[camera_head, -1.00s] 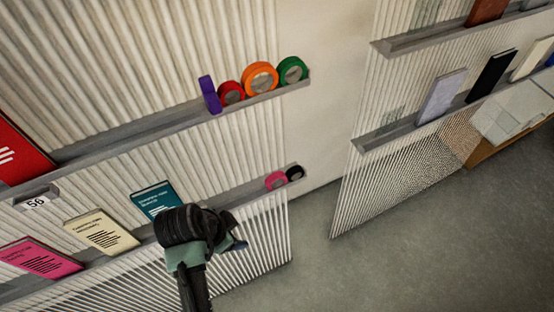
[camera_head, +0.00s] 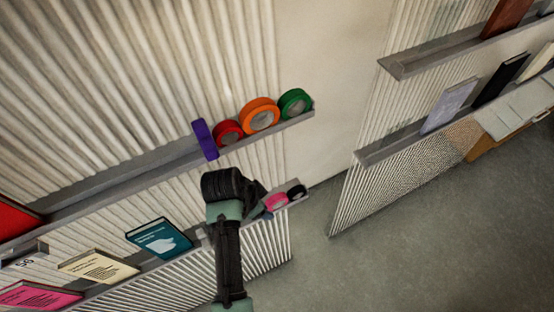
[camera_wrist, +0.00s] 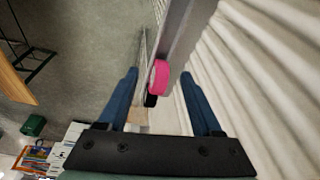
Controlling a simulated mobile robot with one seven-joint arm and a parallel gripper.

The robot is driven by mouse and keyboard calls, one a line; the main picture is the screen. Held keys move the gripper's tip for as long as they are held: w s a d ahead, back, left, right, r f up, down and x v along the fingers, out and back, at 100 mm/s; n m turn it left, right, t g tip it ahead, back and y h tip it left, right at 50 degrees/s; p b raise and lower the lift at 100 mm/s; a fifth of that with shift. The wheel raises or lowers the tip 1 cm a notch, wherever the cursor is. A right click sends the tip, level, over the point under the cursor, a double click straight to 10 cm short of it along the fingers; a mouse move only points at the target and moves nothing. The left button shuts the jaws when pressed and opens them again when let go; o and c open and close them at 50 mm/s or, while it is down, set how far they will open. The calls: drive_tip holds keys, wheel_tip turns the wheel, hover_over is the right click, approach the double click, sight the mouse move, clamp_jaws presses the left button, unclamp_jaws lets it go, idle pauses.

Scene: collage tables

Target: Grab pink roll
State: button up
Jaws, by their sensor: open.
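The pink roll (camera_head: 275,202) stands on the lower shelf near its right end, with a black roll (camera_head: 297,192) just to its right. In the wrist view the pink roll (camera_wrist: 159,77) lies ahead, between the lines of the two blue fingers and beyond their tips. My gripper (camera_wrist: 160,85) is open and empty. In the head view my arm reaches up to the lower shelf, and my gripper is just left of the pink roll, largely hidden by my wrist.
The upper shelf (camera_head: 110,182) holds purple (camera_head: 205,139), red (camera_head: 228,132), orange (camera_head: 260,115) and green (camera_head: 295,103) rolls above my gripper. A teal book (camera_head: 160,238) stands on the lower shelf to the left. The corrugated wall is close behind. Open floor (camera_head: 340,270) lies at right.

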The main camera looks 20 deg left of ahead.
sight(276, 198)
drive_tip(key=w, duration=0.1)
drive_tip(key=w+d, duration=0.1)
drive_tip(key=w+d+p, duration=0.1)
drive_tip(key=shift+w, duration=0.35)
drive_tip(key=shift+x, duration=1.45)
drive_tip(key=shift+s+a, duration=0.1)
drive_tip(key=shift+a, duration=0.05)
clamp_jaws()
